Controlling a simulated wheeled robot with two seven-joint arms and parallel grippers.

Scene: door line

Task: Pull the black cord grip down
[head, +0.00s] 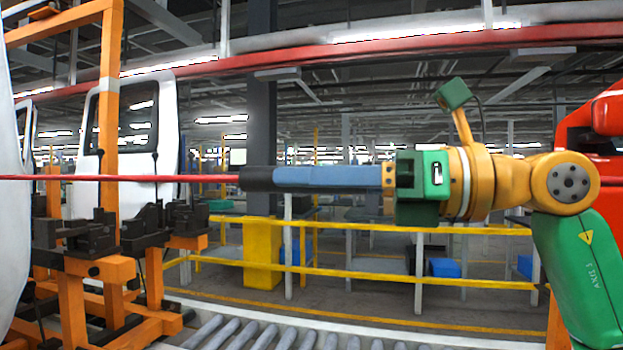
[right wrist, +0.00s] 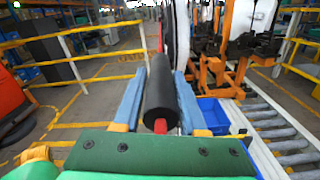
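The black cord grip (head: 257,178) is a dark sleeve on a red cord (head: 130,178) that runs level across the head view. My right gripper (head: 278,178) comes in from the right, its blue fingers level and in line with the cord. In the right wrist view, the black grip (right wrist: 160,92) lies lengthwise between the two blue fingers of my right gripper (right wrist: 160,80), close to both. Whether both fingers press on it I cannot tell. In the head view the near finger hides part of the grip. My left gripper is in neither view.
Rollers (head: 270,335) run along the bottom. Yellow railings (head: 370,275) cross behind. A red machine (head: 600,115) is at the right edge.

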